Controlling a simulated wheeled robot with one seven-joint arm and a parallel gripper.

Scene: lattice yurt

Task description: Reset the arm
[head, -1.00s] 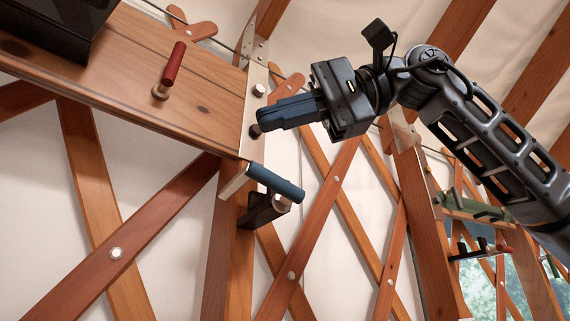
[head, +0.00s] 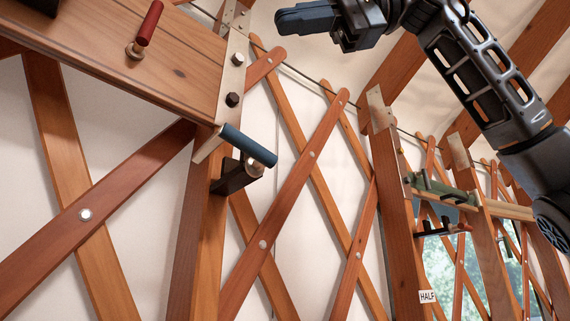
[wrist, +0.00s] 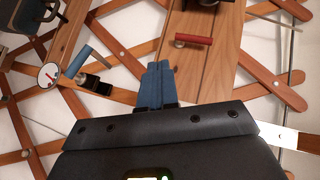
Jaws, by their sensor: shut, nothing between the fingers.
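My gripper (head: 300,17) is at the top of the head view, its blue fingers shut together with nothing between them. It is raised in free air, right of and above the wooden board (head: 160,75), apart from it. In the wrist view the shut fingers (wrist: 157,85) point away from the camera, with the board behind them. My dark arm runs from the gripper down to the right edge of the head view.
A red handle (head: 149,23) stands out from the board. A blue handle (head: 248,146) juts out below the board's right end. A lattice of wooden slats (head: 285,205) covers the wall. A green thing (head: 440,187) sits on a rail at the right.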

